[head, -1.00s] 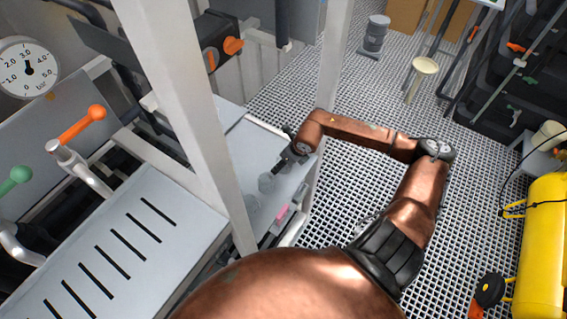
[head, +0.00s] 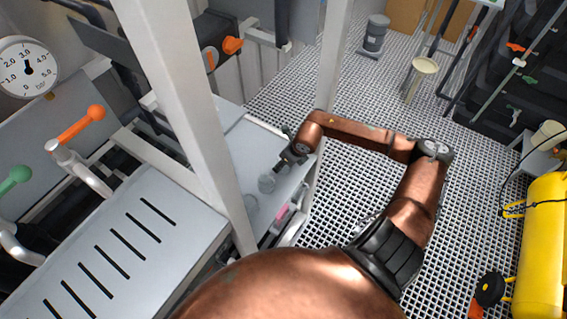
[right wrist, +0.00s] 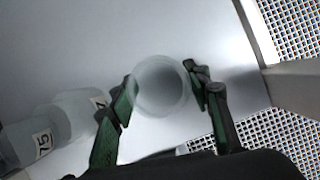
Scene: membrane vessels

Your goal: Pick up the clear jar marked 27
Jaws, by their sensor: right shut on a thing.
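My right gripper (right wrist: 162,82) is shut on a clear jar (right wrist: 161,92), with a dark green finger on each side of it in the right wrist view. No number shows on this jar from here, so I cannot read its mark. Two more clear jars are to its left: one (right wrist: 74,110) beside the left finger with a partly hidden label, and one (right wrist: 18,146) labelled 75. In the head view my right gripper (head: 279,166) is over the grey shelf (head: 262,150), at a faint clear jar (head: 267,183). Another faint jar (head: 250,204) is nearer the post. My left gripper is not in view.
A pale upright post (head: 192,110) stands left of the jars, and another post (head: 335,55) stands behind my right arm. A pink item (head: 282,211) is at the shelf's front edge. Grating floor (head: 370,95) lies open to the right.

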